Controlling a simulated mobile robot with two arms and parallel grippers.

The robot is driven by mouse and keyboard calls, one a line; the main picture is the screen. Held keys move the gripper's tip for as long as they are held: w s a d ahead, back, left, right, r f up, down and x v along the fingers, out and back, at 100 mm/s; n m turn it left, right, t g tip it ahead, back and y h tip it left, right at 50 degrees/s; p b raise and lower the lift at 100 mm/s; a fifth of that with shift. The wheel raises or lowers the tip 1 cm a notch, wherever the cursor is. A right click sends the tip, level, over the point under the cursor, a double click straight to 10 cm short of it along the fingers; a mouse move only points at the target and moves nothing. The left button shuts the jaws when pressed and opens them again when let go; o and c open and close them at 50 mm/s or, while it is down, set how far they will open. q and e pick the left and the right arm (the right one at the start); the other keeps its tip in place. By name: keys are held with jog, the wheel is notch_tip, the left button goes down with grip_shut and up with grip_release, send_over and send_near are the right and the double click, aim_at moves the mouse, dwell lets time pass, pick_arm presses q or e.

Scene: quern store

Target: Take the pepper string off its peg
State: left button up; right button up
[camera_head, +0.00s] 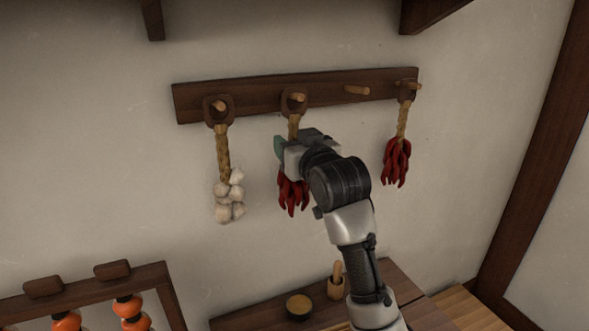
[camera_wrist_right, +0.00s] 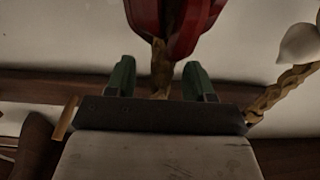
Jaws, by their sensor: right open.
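Two red pepper strings hang from pegs. The middle pepper string (camera_head: 293,192) hangs by a brown loop (camera_head: 294,101) on its peg, partly hidden by my right arm; the other pepper string (camera_head: 397,161) hangs at the right end. My right gripper (camera_head: 297,140) is at the middle string's braid, below the loop. In the right wrist view, which looks upside down, the open green fingers (camera_wrist_right: 160,80) stand on either side of the braid (camera_wrist_right: 160,62), with red peppers (camera_wrist_right: 170,22) above in the picture. My left gripper is out of view.
A dark wooden peg rail (camera_head: 330,88) holds the strings; one peg (camera_head: 357,90) is bare. A garlic string (camera_head: 228,195) hangs at left.

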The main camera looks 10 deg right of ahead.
jog(key=shift+w+a, duration=0.1)
jog(key=shift+w, duration=0.1)
grip_shut()
jog(key=shift+r, duration=0.15)
dwell(0.3)
